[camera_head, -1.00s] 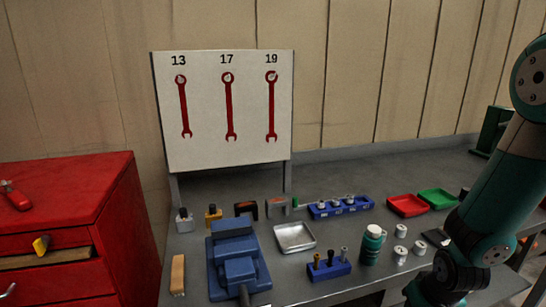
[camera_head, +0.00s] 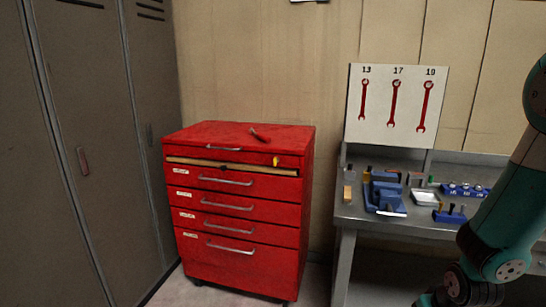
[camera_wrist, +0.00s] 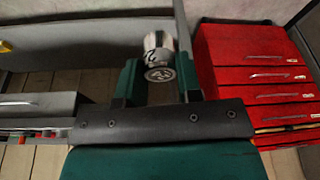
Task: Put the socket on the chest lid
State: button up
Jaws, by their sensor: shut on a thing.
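The red tool chest (camera_head: 235,205) stands left of the workbench, and its flat red lid (camera_head: 215,132) shows in the head view. The chest also shows on the right in the wrist view (camera_wrist: 250,65). My gripper (camera_wrist: 158,70) is shut on a small silver-grey socket (camera_wrist: 159,52), which sits between the two green fingers with a dark marking on its side. The end of my arm runs out of the head view at the lower right, so gripper and socket are hidden there. The gripper is apart from the chest.
A dark tool with red (camera_head: 259,136) lies on the lid toward the back right. A yellow item (camera_head: 276,161) is at the chest's top front. Grey lockers (camera_head: 90,150) stand at the left.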

aim_at(210, 134)
jog(key=u, duration=0.45)
jog(key=i, duration=0.8)
jog(key=u, duration=0.55)
jog(key=i, duration=0.9)
jog(key=z, duration=0.1)
